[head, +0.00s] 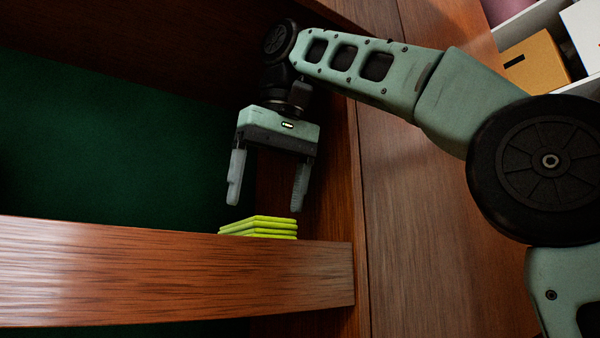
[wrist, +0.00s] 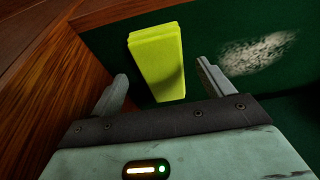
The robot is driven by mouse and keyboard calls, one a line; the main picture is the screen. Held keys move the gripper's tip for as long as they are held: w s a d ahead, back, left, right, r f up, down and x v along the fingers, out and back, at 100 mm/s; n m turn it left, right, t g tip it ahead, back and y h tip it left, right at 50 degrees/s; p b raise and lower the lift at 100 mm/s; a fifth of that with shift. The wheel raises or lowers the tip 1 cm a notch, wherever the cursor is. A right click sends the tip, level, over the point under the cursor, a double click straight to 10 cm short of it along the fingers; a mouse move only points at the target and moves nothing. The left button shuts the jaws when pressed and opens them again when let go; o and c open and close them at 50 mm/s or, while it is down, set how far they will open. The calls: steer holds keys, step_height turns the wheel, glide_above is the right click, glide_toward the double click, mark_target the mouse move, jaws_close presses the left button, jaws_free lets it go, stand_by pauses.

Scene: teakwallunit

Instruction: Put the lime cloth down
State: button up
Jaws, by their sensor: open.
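In the wrist view the cloth (wrist: 157,62) appears beyond and between the fingers, on a dark green surface. My gripper (head: 266,198) is open and empty above the cloth, pointing down. Its fingers are spread wide, and a gap shows between the fingertips and the cloth in the head view. The gripper also shows in the wrist view (wrist: 162,82). The shelf's front edge hides the lowest part of the cloth in the head view.
A wooden side wall (head: 335,170) stands close to the right of my gripper and the cloth. The space left of the cloth looks free. A yellow-brown box (head: 535,65) sits in a white compartment at the upper right.

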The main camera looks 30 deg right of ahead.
steer(key=s+p, duration=0.1)
steer(key=s, duration=0.7)
steer(key=shift+s, duration=0.4)
